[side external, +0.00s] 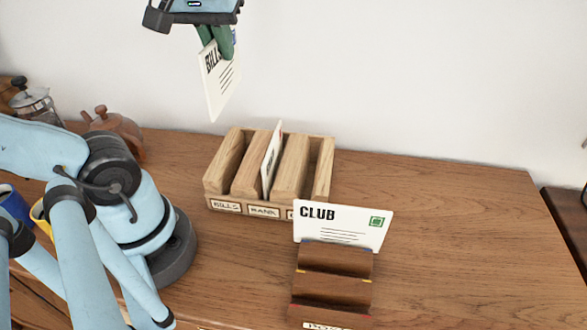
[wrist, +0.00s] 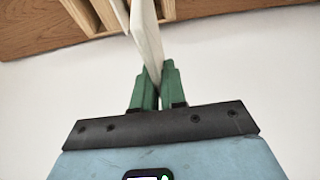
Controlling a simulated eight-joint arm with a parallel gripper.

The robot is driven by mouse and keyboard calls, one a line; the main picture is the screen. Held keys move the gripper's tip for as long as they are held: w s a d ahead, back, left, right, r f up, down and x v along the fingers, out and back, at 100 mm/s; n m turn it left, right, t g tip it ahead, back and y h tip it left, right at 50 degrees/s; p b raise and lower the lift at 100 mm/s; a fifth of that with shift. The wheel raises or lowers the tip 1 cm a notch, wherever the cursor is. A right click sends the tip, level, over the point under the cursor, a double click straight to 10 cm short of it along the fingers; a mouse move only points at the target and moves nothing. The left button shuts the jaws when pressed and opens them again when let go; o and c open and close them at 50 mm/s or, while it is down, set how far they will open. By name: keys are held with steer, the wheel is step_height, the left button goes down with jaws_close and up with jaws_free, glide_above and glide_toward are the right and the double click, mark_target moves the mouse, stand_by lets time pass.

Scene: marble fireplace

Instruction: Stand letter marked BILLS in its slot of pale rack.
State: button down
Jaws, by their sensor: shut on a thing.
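My gripper (side external: 220,42) is shut on the top of the BILLS letter (side external: 220,82), a white card with black print, held tilted in the air above and a little left of the pale rack. In the wrist view the green fingers (wrist: 153,85) pinch the white letter (wrist: 148,45). The pale wooden rack (side external: 240,208) stands on the table below, with labels reading BILLS and BANK on its front; a further label is hidden. The BILLS slot at its left looks empty. A white letter (side external: 272,158) stands in the BANK slot.
A dark wooden rack (side external: 333,290) with the CLUB letter (side external: 343,226) stands in front of the pale rack, covering its right front corner. A brown teapot (side external: 115,128), a glass press (side external: 35,105) and mugs (side external: 14,205) are at left. The table's right side (side external: 460,240) is clear.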

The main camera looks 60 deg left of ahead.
mark_target(227, 101)
steer(key=shift+f, duration=5.7)
steer(key=shift+f, duration=1.2)
steer(key=shift+f, duration=0.65)
steer(key=shift+f, duration=0.85)
steer(key=shift+f, duration=0.35)
steer(key=shift+f, duration=0.75)
steer(key=c, duration=1.1)
jaws_free()
